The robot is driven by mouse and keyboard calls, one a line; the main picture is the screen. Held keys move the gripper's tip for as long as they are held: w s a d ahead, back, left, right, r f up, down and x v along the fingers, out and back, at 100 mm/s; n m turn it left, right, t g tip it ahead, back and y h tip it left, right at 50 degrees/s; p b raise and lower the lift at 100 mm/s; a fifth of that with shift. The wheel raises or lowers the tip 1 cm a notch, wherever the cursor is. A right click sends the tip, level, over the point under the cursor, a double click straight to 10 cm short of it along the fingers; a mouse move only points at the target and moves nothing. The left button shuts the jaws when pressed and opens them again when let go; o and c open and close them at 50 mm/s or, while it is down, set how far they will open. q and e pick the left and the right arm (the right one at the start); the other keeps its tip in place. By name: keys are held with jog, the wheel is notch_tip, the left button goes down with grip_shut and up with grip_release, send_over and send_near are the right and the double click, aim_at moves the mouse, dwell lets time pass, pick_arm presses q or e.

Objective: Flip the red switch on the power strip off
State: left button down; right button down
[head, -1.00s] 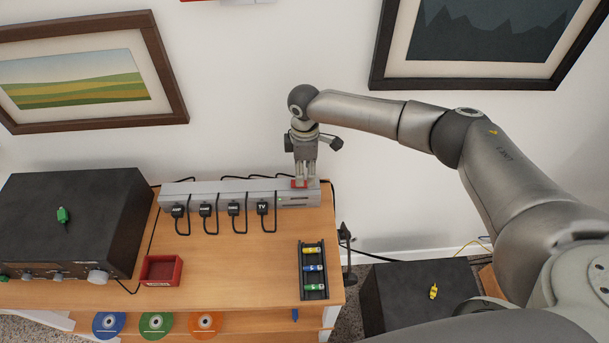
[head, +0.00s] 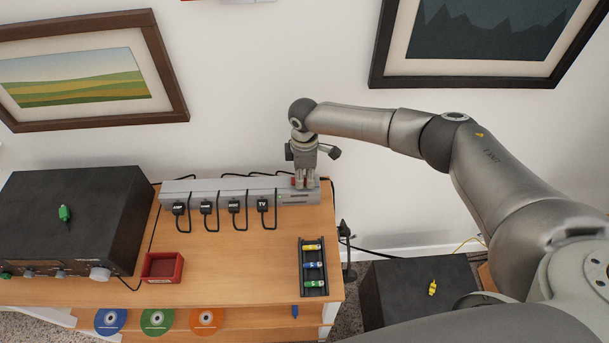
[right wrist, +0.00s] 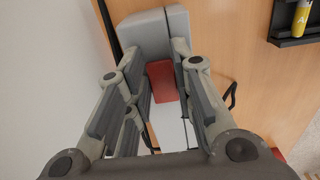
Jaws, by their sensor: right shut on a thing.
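The grey power strip (head: 222,187) lies along the back edge of the wooden table, with several black plugs in it. Its red switch (head: 294,182) is near the right end and is partly hidden by my right gripper (head: 305,185). The gripper points down onto the strip from above. In the right wrist view the fingers stand on both sides of the red switch (right wrist: 162,80), shut on it, near the strip's end (right wrist: 152,28). Which way the switch is tilted cannot be told. A small green light shows on the strip beside it. My left gripper is not in view.
A black amplifier (head: 95,215) stands at the left of the table, with a red box (head: 162,267) beside it. A black battery tray (head: 314,290) lies at the front right. The wall is close behind the strip. The table's middle is clear.

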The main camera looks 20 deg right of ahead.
jog(key=shift+w+a+g+h+b, duration=0.1)
jog(key=shift+a+g+h+b, duration=0.25)
jog(key=shift+h, duration=0.65)
jog(key=shift+a+h+b, duration=0.15)
jog(key=shift+h+b, duration=0.35)
jog(key=shift+h, duration=0.1)
jog(key=shift+r, duration=0.2)
jog(key=c, duration=1.2)
grip_release()
jog(key=shift+c, duration=0.2)
jog(key=v, duration=1.2)
jog(key=shift+w+a, duration=0.2)
jog(key=shift+w, duration=0.05)
